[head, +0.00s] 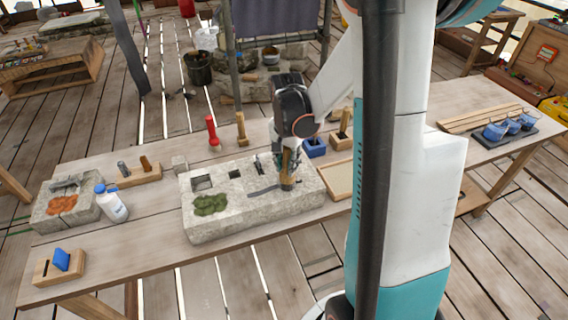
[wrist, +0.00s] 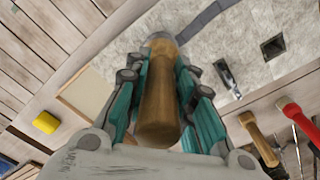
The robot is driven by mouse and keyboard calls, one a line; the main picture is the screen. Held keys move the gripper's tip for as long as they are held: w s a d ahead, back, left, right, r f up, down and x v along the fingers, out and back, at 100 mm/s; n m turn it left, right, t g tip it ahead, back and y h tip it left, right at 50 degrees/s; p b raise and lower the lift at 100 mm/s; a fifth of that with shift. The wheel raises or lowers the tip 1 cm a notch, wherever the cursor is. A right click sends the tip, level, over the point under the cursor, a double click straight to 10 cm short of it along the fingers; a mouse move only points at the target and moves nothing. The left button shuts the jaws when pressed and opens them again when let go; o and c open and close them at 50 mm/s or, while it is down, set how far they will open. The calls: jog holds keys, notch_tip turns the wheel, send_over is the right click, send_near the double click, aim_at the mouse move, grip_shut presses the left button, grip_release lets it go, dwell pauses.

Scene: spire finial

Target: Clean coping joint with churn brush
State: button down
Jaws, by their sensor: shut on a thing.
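My gripper (head: 288,160) is shut on the wooden handle of the churn brush (wrist: 158,100), which stands roughly upright between the fingers. The brush's lower end (head: 288,184) is at the top of the pale coping stone (head: 240,225), by the right end of a dark grey joint strip (head: 264,192). The joint also shows in the wrist view (wrist: 208,18), running off from the brush's end. Whether the bristles touch the stone, I cannot tell. A green mossy patch (head: 210,204) and square dark holes mark the stone's top.
A red-handled tool (head: 212,132) and a wooden-handled one (head: 241,129) stand behind the stone. A blue container (head: 314,148) and a shallow wooden tray (head: 340,180) are right of it. A white bottle (head: 111,204) stands left. The table's front left is mostly clear.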

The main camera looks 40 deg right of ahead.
jog(key=shift+s+d, duration=0.15)
jog(key=shift+d, duration=0.45)
jog(key=shift+s+d, duration=0.15)
jog(key=shift+d, duration=0.4)
jog(key=shift+s+d, duration=0.2)
jog(key=shift+d, duration=0.5)
jog(key=shift+s+d, duration=0.2)
jog(key=shift+d, duration=0.45)
jog(key=shift+r, duration=0.1)
notch_tip(320, 180, up, 7)
jog(key=p, duration=0.4)
